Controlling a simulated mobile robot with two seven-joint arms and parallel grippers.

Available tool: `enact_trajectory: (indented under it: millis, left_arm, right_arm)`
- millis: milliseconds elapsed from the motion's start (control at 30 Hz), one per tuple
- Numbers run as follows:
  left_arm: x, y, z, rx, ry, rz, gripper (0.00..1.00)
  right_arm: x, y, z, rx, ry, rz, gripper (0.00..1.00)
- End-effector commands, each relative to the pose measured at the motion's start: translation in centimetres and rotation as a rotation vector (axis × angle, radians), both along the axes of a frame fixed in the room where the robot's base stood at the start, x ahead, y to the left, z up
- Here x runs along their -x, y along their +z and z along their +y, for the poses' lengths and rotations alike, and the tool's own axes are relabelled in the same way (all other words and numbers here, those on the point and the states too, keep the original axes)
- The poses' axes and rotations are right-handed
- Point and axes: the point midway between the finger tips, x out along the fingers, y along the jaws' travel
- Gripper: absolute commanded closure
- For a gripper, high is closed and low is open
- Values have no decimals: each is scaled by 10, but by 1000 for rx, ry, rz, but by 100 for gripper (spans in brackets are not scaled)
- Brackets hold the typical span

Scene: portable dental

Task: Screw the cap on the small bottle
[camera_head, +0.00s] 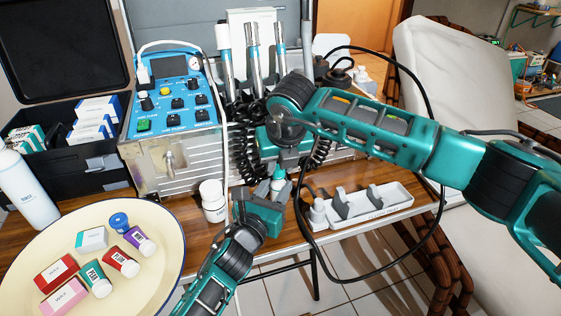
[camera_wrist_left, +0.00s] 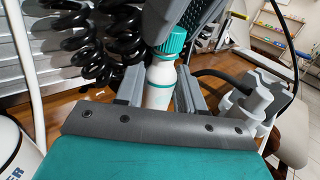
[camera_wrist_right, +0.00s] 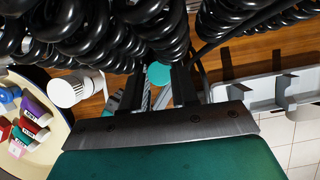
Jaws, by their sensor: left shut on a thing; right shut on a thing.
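The small white bottle (camera_wrist_left: 160,85) stands upright between the fingers of my left gripper (camera_head: 270,193), which is shut on it. The teal cap (camera_wrist_left: 173,43) is on the bottle's top and looks slightly tilted in the left wrist view. The cap also shows in the head view (camera_head: 278,174) and from above in the right wrist view (camera_wrist_right: 158,73). My right gripper (camera_head: 281,163) comes down from above and is shut on the cap. Its fingers (camera_wrist_right: 158,85) reach either side of it. The bottle's neck is hidden, so I cannot tell how far the cap is threaded.
A cream round tray (camera_head: 160,280) with small boxes and tubes is at front left. A white holder tray (camera_head: 375,213) lies to the right. The dental unit (camera_head: 170,125) and black coiled hoses (camera_wrist_right: 90,35) stand close behind.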

Motion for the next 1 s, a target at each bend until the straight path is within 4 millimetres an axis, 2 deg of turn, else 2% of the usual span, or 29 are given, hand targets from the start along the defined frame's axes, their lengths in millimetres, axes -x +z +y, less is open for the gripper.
enact_trajectory:
  millis: [267, 500, 600, 800, 1000]
  left_arm:
    - [0, -1, 1, -1, 1, 2, 100]
    - [0, -1, 1, -1, 1, 2, 100]
    - [0, -1, 0, -1, 1, 2, 100]
    - [0, -1, 0, -1, 0, 2, 100]
    - [0, -1, 0, 0, 0, 2, 100]
  right_arm:
    - [-1, 1, 6, 1, -548, -3, 99]
    - [-3, 1, 9, 0, -1098, -4, 99]
    - [-4, 0, 9, -1, -1247, -4, 99]
    - [-4, 0, 8, -3, -1397, -6, 99]
    - [-4, 0, 8, -3, -1409, -5, 99]
